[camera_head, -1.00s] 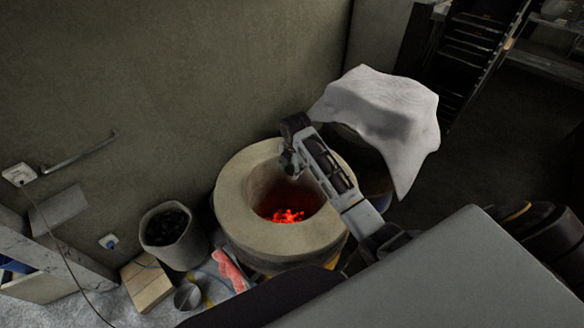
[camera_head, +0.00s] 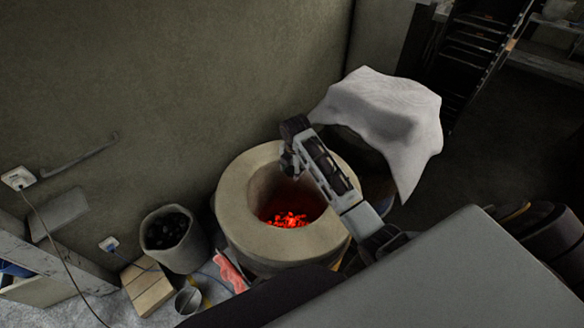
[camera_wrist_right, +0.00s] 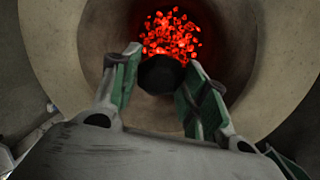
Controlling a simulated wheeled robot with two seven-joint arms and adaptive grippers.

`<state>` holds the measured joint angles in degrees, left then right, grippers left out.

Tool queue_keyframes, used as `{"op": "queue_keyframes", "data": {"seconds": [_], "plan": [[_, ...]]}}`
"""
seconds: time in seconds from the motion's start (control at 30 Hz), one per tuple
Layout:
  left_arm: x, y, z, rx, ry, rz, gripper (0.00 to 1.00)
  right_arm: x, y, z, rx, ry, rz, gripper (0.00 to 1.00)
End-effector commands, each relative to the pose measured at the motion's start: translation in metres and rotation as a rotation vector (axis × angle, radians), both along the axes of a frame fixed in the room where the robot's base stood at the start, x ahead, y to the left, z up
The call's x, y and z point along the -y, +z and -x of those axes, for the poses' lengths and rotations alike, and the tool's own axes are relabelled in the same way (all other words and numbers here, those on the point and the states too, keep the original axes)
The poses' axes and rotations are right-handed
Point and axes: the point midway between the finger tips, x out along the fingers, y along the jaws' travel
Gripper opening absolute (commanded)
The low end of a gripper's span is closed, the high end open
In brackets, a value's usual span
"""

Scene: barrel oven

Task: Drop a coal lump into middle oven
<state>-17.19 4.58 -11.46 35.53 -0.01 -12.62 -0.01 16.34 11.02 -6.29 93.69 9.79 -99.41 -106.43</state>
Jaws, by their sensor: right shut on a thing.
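The middle oven (camera_head: 236,205) is a round, thick-walled clay barrel with an open top and red glowing coals (camera_head: 290,219) at its bottom. My right gripper (camera_head: 291,168) is over the oven's mouth, towards its back rim. In the right wrist view, my right gripper (camera_wrist_right: 161,76) is shut on a dark coal lump (camera_wrist_right: 160,75). The lump is above the opening, with the glowing coals (camera_wrist_right: 171,35) below and beyond it. In the head view I cannot make out the lump clearly. My left gripper is not in view.
A bucket of black coal (camera_head: 172,232) stands left of the oven. A wooden block (camera_head: 147,288), a small metal cup (camera_head: 188,300) and a red cloth-like thing (camera_head: 230,270) lie in front. A white cloth (camera_head: 385,112) covers something right of the oven. The wall (camera_head: 170,90) is close behind.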

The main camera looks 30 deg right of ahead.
Motion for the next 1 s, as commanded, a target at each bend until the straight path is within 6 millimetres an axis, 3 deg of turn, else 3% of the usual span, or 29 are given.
{"op": "queue_keyframes", "data": {"seconds": [0.5,1.0], "plan": [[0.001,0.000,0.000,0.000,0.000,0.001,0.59,-0.001,-0.042,0.000,0.000,0.000,-0.001,0.22],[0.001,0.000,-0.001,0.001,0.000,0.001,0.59,0.000,-0.051,0.000,0.001,0.000,0.001,0.22]]}}
